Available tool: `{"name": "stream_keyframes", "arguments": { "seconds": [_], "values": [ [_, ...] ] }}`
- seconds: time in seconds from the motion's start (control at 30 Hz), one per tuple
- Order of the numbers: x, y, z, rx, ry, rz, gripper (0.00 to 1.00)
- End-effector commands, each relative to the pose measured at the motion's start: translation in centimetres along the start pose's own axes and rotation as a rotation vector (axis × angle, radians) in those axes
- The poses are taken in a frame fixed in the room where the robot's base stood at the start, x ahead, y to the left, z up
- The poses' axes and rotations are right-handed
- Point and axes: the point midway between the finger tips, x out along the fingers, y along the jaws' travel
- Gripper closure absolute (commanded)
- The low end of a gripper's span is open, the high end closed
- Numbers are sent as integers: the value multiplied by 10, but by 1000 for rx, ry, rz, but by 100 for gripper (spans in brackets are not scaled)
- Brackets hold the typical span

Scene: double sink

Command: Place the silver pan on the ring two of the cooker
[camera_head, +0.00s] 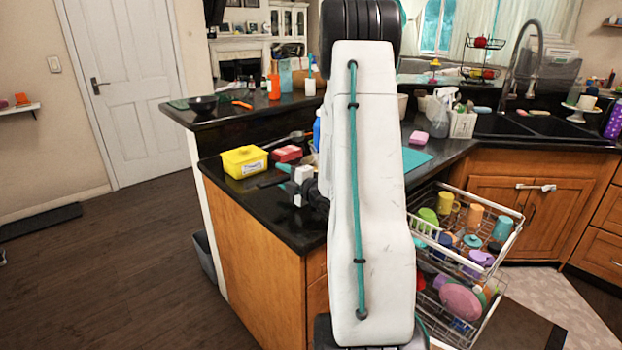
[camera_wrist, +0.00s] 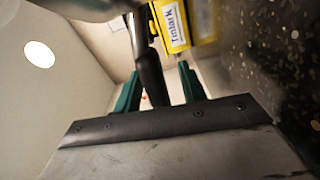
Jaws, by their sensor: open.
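My gripper (camera_head: 283,177) is low over the black counter in the head view, pointing left, its teal fingertips apart. In the wrist view my gripper (camera_wrist: 160,80) has its two teal fingers spread, with a dark handle (camera_wrist: 149,68) showing between them. I cannot tell whether the fingers touch it. A pale grey rounded shape (camera_wrist: 75,8) at the top edge, near the handle's far end, may be part of the silver pan, but it is cut off. I cannot pick out the whole pan or the cooker's ring two in either view; my arm hides much of the counter.
A yellow box (camera_head: 245,161) stands just beyond my gripper and shows in the wrist view (camera_wrist: 188,22). A dark bowl (camera_head: 203,104) is on the raised ledge. An open dish rack (camera_head: 467,248) stands right of my arm.

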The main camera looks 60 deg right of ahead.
Motion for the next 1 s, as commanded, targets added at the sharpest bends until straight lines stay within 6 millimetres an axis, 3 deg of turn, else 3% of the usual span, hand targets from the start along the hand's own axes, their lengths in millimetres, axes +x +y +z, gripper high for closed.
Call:
{"name": "stream_keyframes", "arguments": {
  "seconds": [0.1, 0.23, 0.27, 0.67, 1.0],
  "values": [
    [0, 0, 0, 0, -1, 0, 59],
    [-1, 0, 0, 0, -1, 0, 95],
    [-1, 0, 1, 0, -1, 0, 100],
    [-1, 2, 1, -2, -1, 2, 100],
    [1, 22, -5, -4, 5, 3, 100]
  ]
}}
